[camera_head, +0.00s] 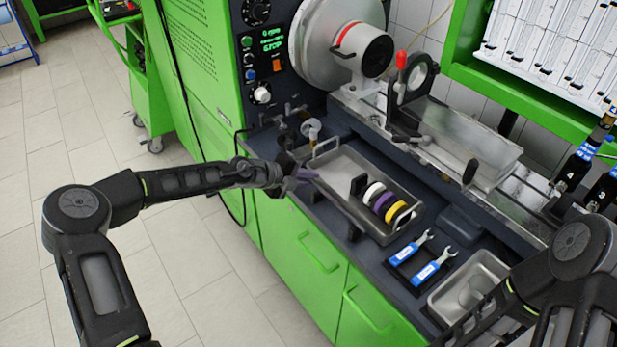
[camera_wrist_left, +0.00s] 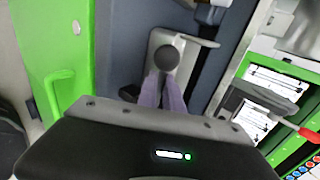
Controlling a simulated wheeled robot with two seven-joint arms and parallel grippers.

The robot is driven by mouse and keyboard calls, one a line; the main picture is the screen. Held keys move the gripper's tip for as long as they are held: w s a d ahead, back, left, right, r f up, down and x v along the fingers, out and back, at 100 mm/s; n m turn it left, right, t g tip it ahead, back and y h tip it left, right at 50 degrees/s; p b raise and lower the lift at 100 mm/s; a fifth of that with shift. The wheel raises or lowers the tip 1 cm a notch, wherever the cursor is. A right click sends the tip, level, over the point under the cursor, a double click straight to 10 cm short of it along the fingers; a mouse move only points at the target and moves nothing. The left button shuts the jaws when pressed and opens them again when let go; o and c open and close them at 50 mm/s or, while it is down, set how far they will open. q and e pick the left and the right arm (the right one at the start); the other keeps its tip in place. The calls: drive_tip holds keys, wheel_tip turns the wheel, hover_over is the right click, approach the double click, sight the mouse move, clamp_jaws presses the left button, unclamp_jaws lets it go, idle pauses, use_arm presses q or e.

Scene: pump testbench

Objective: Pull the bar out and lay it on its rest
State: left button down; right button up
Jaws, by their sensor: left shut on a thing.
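My left gripper (camera_head: 303,174) is at the left end of the long grey metal tray on the bench. In the left wrist view its two greyish-purple fingers (camera_wrist_left: 163,92) are shut on the bar (camera_wrist_left: 166,57), whose dark round end faces the camera. The bar's length is hidden behind this end, and I cannot tell how far it is out. A grey metal surface lies behind it. My right gripper (camera_head: 475,325) is low at the right, over a small metal tray, and its jaws are unclear. I cannot make out the rest for the bar.
The long tray (camera_head: 345,163) holds black, white, purple and yellow rings (camera_head: 385,203). Two blue-handled wrenches (camera_head: 420,262) lie in front of it. The small metal tray (camera_head: 487,268) is at the right. The chuck (camera_head: 340,45) and machine bed stand behind. Floor is free at the left.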

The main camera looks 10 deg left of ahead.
use_arm(q)
drive_tip(key=shift+s+a+p, duration=0.1)
drive_tip(key=shift+a+p, duration=0.05)
drive_tip(key=shift+p, duration=0.25)
idle(0.3)
drive_tip(key=shift+f, duration=0.9)
idle(1.0)
drive_tip(key=c, duration=1.4)
unclamp_jaws()
drive_tip(key=v, duration=0.7)
drive_tip(key=shift+s+a+r+b, duration=0.2)
drive_tip(key=shift+s+b, duration=0.05)
drive_tip(key=shift+b, duration=0.15)
